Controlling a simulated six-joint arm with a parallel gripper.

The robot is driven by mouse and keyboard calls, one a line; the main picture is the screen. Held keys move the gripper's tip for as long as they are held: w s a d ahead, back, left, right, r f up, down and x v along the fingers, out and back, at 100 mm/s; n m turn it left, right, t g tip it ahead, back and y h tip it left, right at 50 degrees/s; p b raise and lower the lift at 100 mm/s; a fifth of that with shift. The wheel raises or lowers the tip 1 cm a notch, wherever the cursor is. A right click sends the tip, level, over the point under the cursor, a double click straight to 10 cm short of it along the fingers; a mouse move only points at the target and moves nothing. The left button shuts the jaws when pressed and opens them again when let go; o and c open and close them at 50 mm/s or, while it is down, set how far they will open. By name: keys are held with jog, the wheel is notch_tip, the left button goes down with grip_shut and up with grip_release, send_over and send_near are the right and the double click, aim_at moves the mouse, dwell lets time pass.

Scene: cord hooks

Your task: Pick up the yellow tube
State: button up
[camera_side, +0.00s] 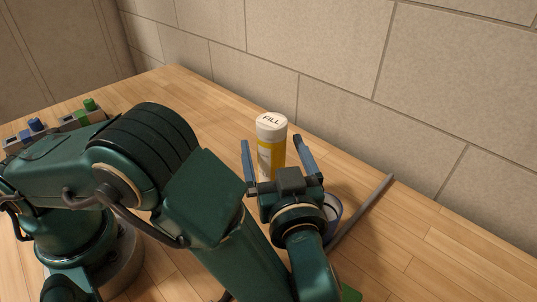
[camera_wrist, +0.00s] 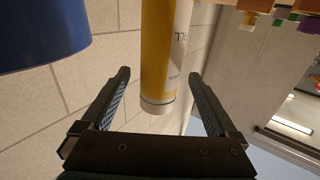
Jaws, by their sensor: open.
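The yellow tube (camera_side: 265,160) stands upright on the wooden table in the side view. It has a white cap marked "FILL" and a partly white label, and its lower part is hidden behind my gripper. My gripper (camera_side: 272,143) is open, with one finger on each side of the tube. In the wrist view the tube (camera_wrist: 157,45) shows between the two open fingers of my gripper (camera_wrist: 160,75), with a visible gap on both sides. The fingers do not appear to touch it.
A blue-rimmed round container (camera_side: 333,207) stands close to the right of my gripper, and a large blue surface (camera_wrist: 42,35) fills the wrist view's upper left. A grey rod (camera_side: 372,198) lies to the right. Green and blue pieces (camera_side: 82,117) sit at far left. A tiled wall (camera_side: 330,60) stands behind.

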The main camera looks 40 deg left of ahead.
jog(key=shift+w+a+f, duration=0.1)
jog(key=shift+a+f, duration=0.1)
jog(key=shift+x, duration=2.35)
grip_shut()
